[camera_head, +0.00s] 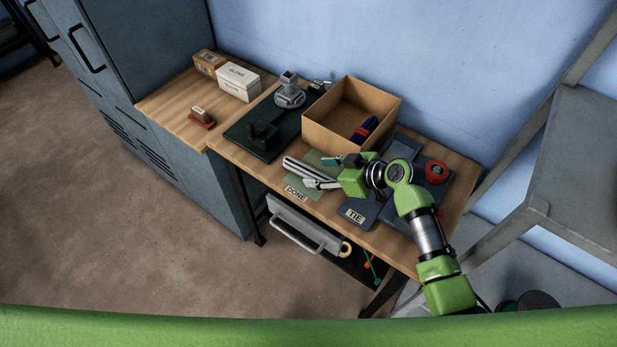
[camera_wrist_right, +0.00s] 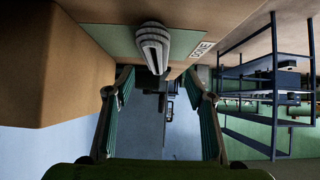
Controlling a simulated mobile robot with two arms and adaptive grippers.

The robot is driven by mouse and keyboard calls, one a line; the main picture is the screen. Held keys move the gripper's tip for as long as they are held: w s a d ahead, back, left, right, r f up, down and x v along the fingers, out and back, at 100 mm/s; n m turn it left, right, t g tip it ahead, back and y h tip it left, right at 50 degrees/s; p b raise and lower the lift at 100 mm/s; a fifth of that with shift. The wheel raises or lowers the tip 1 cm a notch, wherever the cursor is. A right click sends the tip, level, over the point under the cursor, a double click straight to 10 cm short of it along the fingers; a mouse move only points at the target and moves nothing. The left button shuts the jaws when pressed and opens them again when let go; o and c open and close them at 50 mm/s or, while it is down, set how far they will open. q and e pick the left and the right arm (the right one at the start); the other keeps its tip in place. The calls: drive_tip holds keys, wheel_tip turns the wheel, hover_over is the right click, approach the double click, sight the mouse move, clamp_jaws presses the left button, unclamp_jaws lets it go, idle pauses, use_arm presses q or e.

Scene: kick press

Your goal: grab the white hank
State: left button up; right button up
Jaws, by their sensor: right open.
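The white hank (camera_head: 299,167) is a long, pale, folded bundle on the green mat labelled DONE (camera_head: 294,193), near the front of the table. It also shows at the top middle of the right wrist view (camera_wrist_right: 153,44). My right gripper (camera_head: 319,174) is open and empty, low over the mat at the hank's right end. In the right wrist view its two fingers (camera_wrist_right: 160,86) stand wide apart, with the hank beyond them and in line with the gap. The hank's right end is partly hidden by the gripper in the head view. My left gripper is not in view.
An open cardboard box (camera_head: 322,127) holding a dark blue and red bundle (camera_head: 364,130) stands behind the gripper. A dark TIE mat (camera_head: 354,214) and a red round thing (camera_head: 437,171) lie to the right. A black-based press (camera_head: 262,143) stands left.

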sight(309, 170)
drive_tip(key=b+x, duration=0.2)
drive_tip(key=x, duration=0.1)
drive_tip(key=b+x, duration=0.2)
drive_tip(key=shift+w+d+f, duration=0.1)
drive_tip(key=shift+w+d, duration=0.15)
drive_tip(key=shift+w, duration=0.05)
drive_tip(key=shift+w+a+f, duration=0.25)
drive_tip(key=shift+a, duration=0.1)
drive_tip(key=shift+r, duration=0.15)
drive_tip(key=shift+c, duration=0.3)
drive_tip(key=c, duration=1.3)
